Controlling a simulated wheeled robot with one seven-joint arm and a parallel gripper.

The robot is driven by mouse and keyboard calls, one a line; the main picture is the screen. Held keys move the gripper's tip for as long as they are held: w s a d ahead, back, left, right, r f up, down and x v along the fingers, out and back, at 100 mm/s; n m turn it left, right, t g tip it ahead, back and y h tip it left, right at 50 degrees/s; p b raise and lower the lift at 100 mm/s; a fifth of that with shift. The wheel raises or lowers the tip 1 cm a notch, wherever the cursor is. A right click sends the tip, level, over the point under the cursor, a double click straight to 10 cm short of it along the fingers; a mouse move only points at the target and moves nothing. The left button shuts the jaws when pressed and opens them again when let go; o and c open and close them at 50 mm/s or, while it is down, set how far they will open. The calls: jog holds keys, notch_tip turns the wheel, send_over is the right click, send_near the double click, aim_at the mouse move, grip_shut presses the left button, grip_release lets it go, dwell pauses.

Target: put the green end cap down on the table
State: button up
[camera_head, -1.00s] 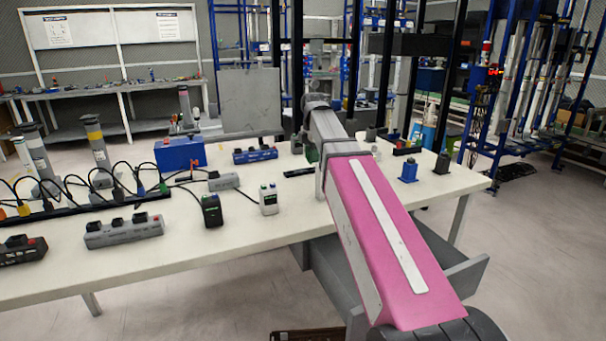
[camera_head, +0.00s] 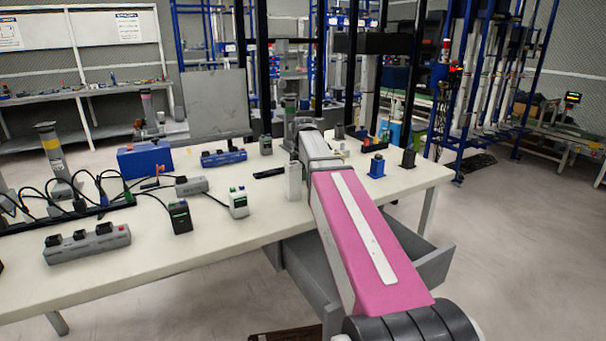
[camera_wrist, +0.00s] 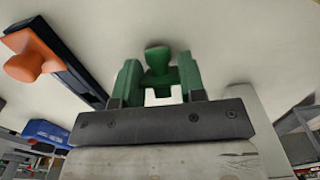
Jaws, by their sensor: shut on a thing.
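The green end cap (camera_wrist: 158,62) shows in the wrist view as a rounded green knob. It sits between the two upright green finger parts of my gripper (camera_wrist: 159,76), which is shut on it. A pale table surface fills the view behind it; I cannot tell how far below it lies or whether the cap touches it. In the head view, my arm reaches out over the table (camera_head: 150,242), and its far end hides the fingers and the cap.
In the wrist view, an orange-ended dark bar (camera_wrist: 68,62) lies left of the gripper. In the head view, a white box (camera_head: 293,181) stands beside my arm. Blue fixtures (camera_head: 376,166), a blue box (camera_head: 146,160) and a grey power strip (camera_head: 88,242) occupy the table. Bare tabletop shows at front.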

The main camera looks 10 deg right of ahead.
jog(key=shift+f, duration=0.2)
jog(key=o, duration=0.9)
notch_tip(320, 180, up, 12)
jog(key=shift+r, duration=0.15)
dwell(0.3)
